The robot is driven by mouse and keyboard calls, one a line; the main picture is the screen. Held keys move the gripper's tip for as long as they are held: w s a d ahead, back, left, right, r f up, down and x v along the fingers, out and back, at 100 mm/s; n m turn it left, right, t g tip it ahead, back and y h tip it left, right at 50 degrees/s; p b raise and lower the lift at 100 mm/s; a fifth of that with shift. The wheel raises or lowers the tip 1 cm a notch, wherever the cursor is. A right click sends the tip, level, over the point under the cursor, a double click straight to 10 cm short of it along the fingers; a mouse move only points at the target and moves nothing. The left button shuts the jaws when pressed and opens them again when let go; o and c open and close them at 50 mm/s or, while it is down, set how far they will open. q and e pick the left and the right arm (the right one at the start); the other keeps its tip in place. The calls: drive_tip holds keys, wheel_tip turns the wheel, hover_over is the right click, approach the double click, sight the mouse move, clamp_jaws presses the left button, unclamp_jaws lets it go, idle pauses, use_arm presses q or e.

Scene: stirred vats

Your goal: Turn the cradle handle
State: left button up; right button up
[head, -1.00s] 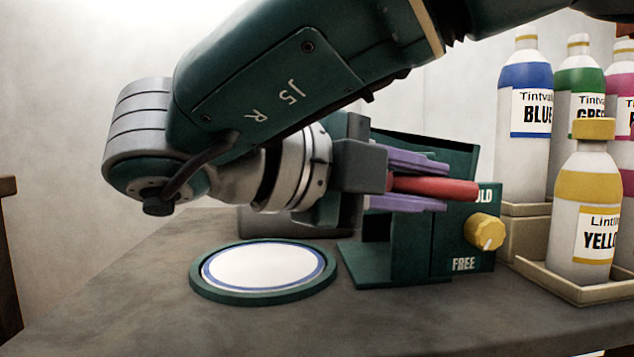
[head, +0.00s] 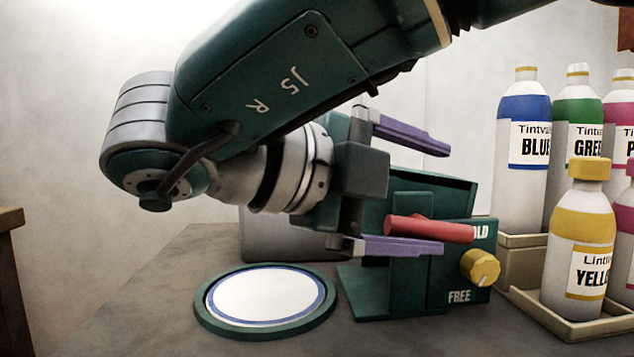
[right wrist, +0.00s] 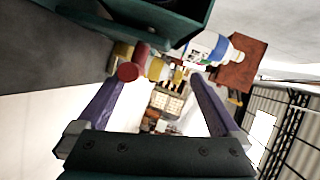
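The cradle is a dark green stand (head: 410,285) with a red handle (head: 430,229) sticking out to the right, lying nearly level. A yellow knob (head: 480,267) sits on its front panel between the label FREE and a partly covered label ending in "OLD". My right gripper (head: 446,200) is open, with one purple finger above the handle and the other just below it. In the right wrist view the red handle's round end (right wrist: 128,71) shows near the left finger, between the spread fingers. My left gripper is not in view.
A round white plate with a blue ring and green rim (head: 264,297) lies left of the cradle. Bottles stand at right: a blue one (head: 522,150), a green one (head: 575,120) and a yellow one (head: 578,240) in a cream tray (head: 570,325). The front left of the table is clear.

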drive_tip(key=shift+m+h, duration=0.3)
drive_tip(key=shift+h, duration=0.1)
wheel_tip(320, 180, up, 8)
drive_tip(key=p, duration=0.3)
drive_tip(key=shift+r, duration=0.15)
wheel_tip(320, 180, up, 8)
drive_tip(key=p, duration=0.7)
hover_over(422, 222)
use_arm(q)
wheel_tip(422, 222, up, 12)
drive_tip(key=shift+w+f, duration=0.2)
use_arm(e)
drive_tip(key=shift+w+r, duration=0.15)
drive_tip(key=shift+w, duration=0.2)
